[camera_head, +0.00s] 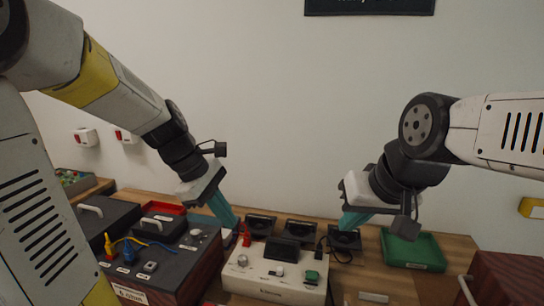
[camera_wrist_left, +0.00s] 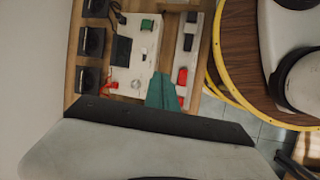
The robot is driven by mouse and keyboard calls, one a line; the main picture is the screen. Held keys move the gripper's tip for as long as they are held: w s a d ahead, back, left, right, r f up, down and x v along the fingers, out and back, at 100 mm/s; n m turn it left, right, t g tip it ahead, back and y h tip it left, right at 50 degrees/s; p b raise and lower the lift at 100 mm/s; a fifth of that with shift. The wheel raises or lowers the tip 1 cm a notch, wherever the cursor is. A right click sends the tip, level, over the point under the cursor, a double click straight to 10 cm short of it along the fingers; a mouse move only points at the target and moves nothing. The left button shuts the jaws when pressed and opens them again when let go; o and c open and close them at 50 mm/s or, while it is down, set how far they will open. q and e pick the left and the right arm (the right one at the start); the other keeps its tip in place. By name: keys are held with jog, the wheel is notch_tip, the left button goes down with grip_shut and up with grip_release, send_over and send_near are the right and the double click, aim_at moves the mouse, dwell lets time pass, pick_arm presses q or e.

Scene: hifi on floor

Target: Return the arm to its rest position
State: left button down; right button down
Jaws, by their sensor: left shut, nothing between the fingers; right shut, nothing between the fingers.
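My left gripper (camera_head: 230,220) comes in from the upper left with its teal fingers closed and empty, pointing down above the bench near the left edge of the white control box. Its teal fingers (camera_wrist_left: 162,90) also show closed in the left wrist view, with the box to their left. My right gripper (camera_head: 347,222) comes in from the right, closed and empty, its teal fingers pointing down in front of the rightmost black socket unit. Both arms are raised and bent inward. I cannot tell the exact height of the fingertips above the bench.
The white control box (camera_head: 262,277) has a dark screen, knobs and a green switch; a red clip (camera_head: 246,239) is beside it. Black socket units (camera_head: 300,229) stand behind. A green tray (camera_head: 412,250) is at right; a dark case (camera_head: 165,270) with cables is at left.

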pick_arm(q)
jog(key=s+a+r+m+t+y, duration=0.2)
jog(key=s+a+r+m+t, duration=0.2)
jog(key=s+m, duration=0.6)
jog(key=shift+r+m+t+y, duration=0.45)
jog(key=shift+r+m, duration=0.4)
jog(key=shift+m, duration=1.35)
